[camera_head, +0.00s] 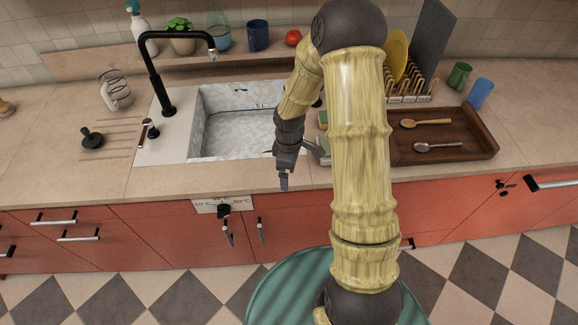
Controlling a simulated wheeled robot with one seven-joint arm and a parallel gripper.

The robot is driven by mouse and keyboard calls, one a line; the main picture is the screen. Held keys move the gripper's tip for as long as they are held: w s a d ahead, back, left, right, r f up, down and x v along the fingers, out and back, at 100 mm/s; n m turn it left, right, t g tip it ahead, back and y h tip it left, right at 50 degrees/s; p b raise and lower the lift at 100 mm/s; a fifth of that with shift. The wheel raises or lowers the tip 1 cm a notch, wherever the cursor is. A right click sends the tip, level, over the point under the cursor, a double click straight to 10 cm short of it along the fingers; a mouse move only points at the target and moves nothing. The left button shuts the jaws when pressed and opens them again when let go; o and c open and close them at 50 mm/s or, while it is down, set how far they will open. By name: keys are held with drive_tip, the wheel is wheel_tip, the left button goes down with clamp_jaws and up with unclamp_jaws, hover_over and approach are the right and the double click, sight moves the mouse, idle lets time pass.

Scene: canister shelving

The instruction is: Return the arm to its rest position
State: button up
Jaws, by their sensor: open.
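My arm (360,140) rises from my base at the bottom centre and bends at a dark elbow joint (350,25) near the top. From there it folds down to the left. My gripper (285,181) hangs pointing down over the front edge of the counter, just in front of the sink (207,133). It is small in view and seen nearly edge-on; nothing shows held in it. My arm hides the counter between the sink and the wooden tray.
A black faucet (152,75) stands left of the gripper. A brown wooden tray (484,140) with two spoons lies right of my arm. Behind it are a dish rack (408,88), a green cup (459,75) and a blue cup (480,93). Red cabinets (150,235) front the counter.

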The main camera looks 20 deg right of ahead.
drive_tip(key=s+r+m+t, duration=0.2)
drive_tip(key=s+r+m, duration=1)
drive_tip(key=r, duration=0.4)
drive_tip(key=shift+s+a+r+t, duration=0.15)
drive_tip(key=shift+s+a+t, duration=0.2)
drive_tip(key=shift+s, duration=0.2)
